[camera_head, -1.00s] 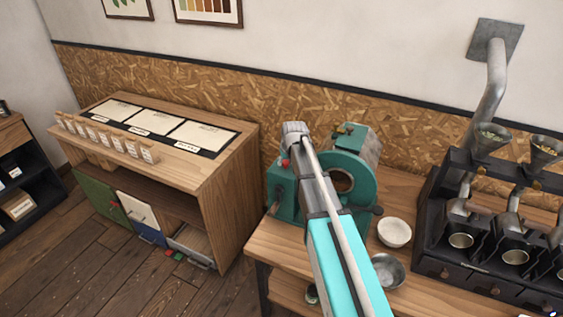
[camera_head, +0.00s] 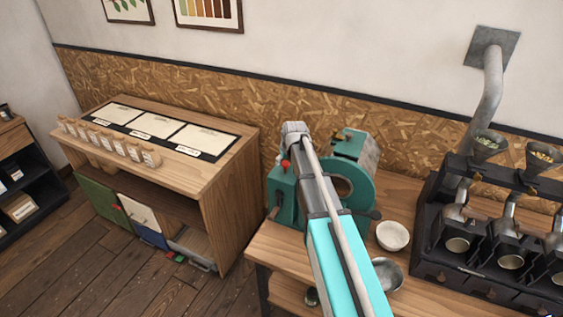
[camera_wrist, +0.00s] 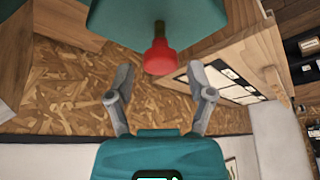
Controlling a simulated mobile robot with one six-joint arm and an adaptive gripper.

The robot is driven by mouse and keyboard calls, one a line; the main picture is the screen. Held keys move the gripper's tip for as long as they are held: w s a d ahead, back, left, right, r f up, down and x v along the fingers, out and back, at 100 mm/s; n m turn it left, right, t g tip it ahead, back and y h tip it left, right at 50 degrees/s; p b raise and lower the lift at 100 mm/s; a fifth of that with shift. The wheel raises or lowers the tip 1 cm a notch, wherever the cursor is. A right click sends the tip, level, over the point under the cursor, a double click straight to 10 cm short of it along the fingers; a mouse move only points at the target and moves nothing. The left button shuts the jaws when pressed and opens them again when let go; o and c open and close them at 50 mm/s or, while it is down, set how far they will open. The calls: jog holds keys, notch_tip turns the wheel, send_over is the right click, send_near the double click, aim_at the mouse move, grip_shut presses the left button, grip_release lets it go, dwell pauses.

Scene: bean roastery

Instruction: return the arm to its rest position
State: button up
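My arm (camera_head: 335,245) reaches up and away from the bottom of the head view, in front of the green machine (camera_head: 352,180) on the bench. The far end of the arm hides my gripper in that view. In the wrist view my gripper (camera_wrist: 163,85) has its two grey fingers spread apart with nothing between them. A red knob (camera_wrist: 160,57) under a green body shows just beyond the fingertips. I cannot tell whether they touch. A red knob also shows left of the arm in the head view (camera_head: 286,164).
A white bowl (camera_head: 392,236) and a metal bowl (camera_head: 387,274) stand right of the arm. A black rack with funnels and cups (camera_head: 470,215) is farther right. A wooden cabinet (camera_head: 231,205) with small packets stands left, with open floor (camera_head: 110,265) before it.

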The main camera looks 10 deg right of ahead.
dwell(0.4)
jog(key=shift+f, duration=0.1)
jog(key=shift+s+f, duration=0.1)
jog(key=shift+s, duration=0.25)
jog(key=s+a+f+m+g+b, duration=0.1)
jog(key=s+f+b, duration=0.3)
jog(key=s, duration=1)
jog(key=s+a+f+g+b, duration=0.1)
jog(key=s+f+g+b, duration=0.2)
jog(key=s, duration=1.1)
notch_tip(320, 180, down, 2)
jog(key=shift+s+f+m+g+h+b, duration=0.1)
jog(key=shift+s+m+g+h+b, duration=0.25)
jog(key=shift+b, duration=0.2)
jog(key=shift+w, duration=0.15)
jog(key=shift+c, duration=0.2)
